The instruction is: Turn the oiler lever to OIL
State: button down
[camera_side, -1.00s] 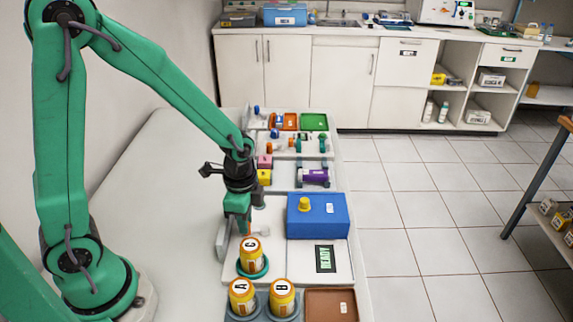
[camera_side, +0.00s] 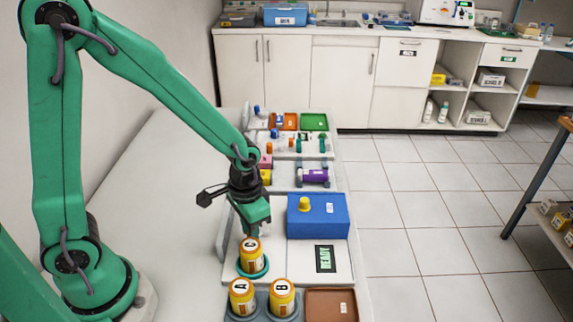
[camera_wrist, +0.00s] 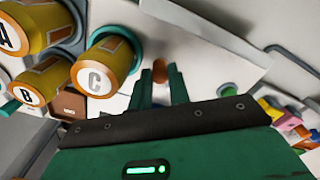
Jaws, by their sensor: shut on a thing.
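My gripper (camera_side: 251,230) points down just behind bottle C in the side view, and its own body hides what is at its fingertips there. In the wrist view my gripper (camera_wrist: 160,85) has its two green fingers close together, with a small orange-brown knob (camera_wrist: 159,71) between their tips. This knob appears to be the end of the oiler lever; the rest of the lever is hidden. A dark display (camera_side: 325,258) with pale green lettering is on the white base plate (camera_side: 290,262), to the right of my gripper. I cannot read its lettering surely.
Orange bottle C (camera_side: 250,254) stands in a teal ring close in front of my gripper. Bottles A (camera_side: 242,296) and B (camera_side: 281,297) stand nearer the camera, beside a brown tray (camera_side: 331,304). A blue box (camera_side: 318,216) with a yellow knob stands to the right.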

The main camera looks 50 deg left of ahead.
jog(key=shift+w+d+n, duration=0.1)
jog(key=shift+d+n, duration=0.05)
jog(key=shift+n, duration=0.15)
jog(key=c, duration=1.3)
grip_release()
jog(key=shift+r, duration=0.1)
jog(key=shift+r, duration=3.8)
jog(key=shift+s+a+r+n+t, duration=0.25)
jog(key=shift+s+a+r+t, duration=1)
jog(key=shift+r, duration=0.85)
jog(key=shift+s+a+r+n+t, duration=0.2)
jog(key=shift+s+a+r+t, duration=0.6)
jog(key=shift+s+r, duration=1.05)
jog(key=shift+s+a+r+n+t, duration=0.25)
jog(key=shift+s+a+r+t, duration=0.8)
jog(key=shift+r, duration=1.25)
